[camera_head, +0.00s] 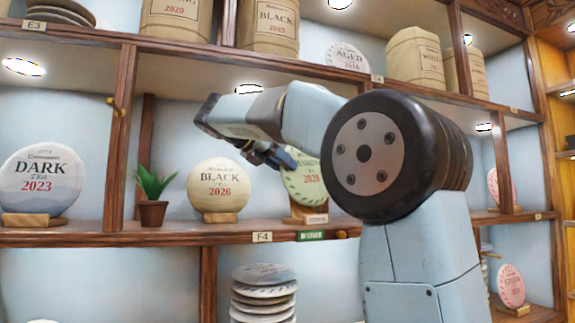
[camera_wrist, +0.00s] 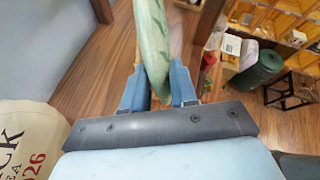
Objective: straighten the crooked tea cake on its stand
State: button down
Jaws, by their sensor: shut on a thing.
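A pale green tea cake with a leafy edge and "2020" on its label (camera_head: 308,183) is at the wooden stand (camera_head: 310,217) on the middle shelf. My arm hides its right side and upper part. Its visible lettering looks slanted; I cannot tell exactly how far it leans. My gripper (camera_head: 277,157) is at the cake's upper left edge. In the wrist view the green cake (camera_wrist: 151,40) shows edge-on between the two blue fingers of my gripper (camera_wrist: 158,88), which are shut on it.
A cream "BLACK 2026" cake (camera_head: 222,190) stands close to the left; it also shows in the wrist view (camera_wrist: 28,140). Beyond it are a potted plant (camera_head: 153,205) and a "DARK 2023" cake (camera_head: 42,178). The upper shelf (camera_head: 330,73) runs above my arm.

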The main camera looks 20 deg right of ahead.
jog(key=shift+w+a+f, duration=0.1)
jog(key=shift+w+f, duration=0.1)
jog(key=shift+f, duration=0.55)
jog(key=shift+w+a+f, duration=0.1)
jog(key=shift+w+f, duration=0.1)
jog(key=shift+f, duration=0.5)
jog(key=shift+f, duration=0.25)
jog(key=c, duration=0.8)
grip_release()
jog(key=shift+o, duration=0.3)
jog(key=o, duration=0.6)
